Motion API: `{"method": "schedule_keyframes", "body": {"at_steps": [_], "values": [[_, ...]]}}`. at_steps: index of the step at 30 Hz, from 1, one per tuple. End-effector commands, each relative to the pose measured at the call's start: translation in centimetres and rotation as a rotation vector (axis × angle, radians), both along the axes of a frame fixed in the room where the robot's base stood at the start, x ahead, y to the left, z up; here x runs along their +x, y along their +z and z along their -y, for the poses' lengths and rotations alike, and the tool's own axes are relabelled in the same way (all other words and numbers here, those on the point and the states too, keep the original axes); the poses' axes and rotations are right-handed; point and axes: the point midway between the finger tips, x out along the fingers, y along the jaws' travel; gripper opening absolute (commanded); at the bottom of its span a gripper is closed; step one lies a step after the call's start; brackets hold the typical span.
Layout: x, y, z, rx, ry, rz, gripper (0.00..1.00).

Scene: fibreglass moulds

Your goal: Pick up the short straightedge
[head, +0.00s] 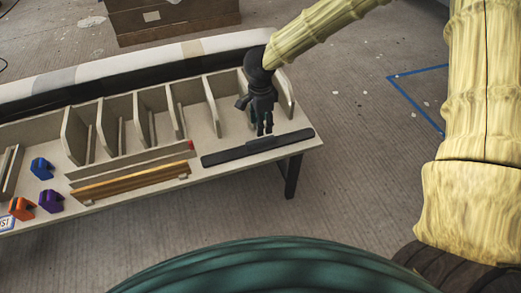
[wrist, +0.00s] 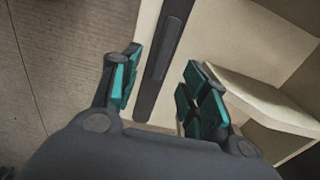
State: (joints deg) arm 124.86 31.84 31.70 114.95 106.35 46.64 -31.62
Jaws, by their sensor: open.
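A dark grey bar, which looks like the short straightedge (head: 240,152), lies flat on the right end of the bench near its front edge. It has a raised block at its middle. My gripper (head: 265,130) points down above it, near its right half. In the wrist view the bar (wrist: 160,62) runs away from me between the two teal-padded fingers of my gripper (wrist: 165,92). The fingers are open, with a gap to the bar on each side. I cannot tell the height left between fingertips and bar.
Upright dividers (head: 118,125) stand behind the bar. A wooden bar (head: 130,184) and a pale bar with a red end (head: 130,161) lie to the left. Blue (head: 41,168), purple (head: 51,200) and orange (head: 21,208) items sit further left. Floor is clear beyond the right edge.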

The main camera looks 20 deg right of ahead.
Motion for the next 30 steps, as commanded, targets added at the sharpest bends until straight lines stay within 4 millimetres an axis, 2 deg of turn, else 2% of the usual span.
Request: {"method": "schedule_keyframes", "body": {"at_steps": [5, 15, 23, 30], "values": [[0.2, -0.4, -0.2, 0.016, -0.017, -0.005, 0.45], [0.3, -4.7, -0.2, 0.015, -0.015, -0.005, 0.45], [0.4, -6.3, -0.2, 0.014, -0.015, -0.005, 0.45], [0.7, -9.4, -0.1, 0.013, -0.015, -0.004, 0.45]]}}
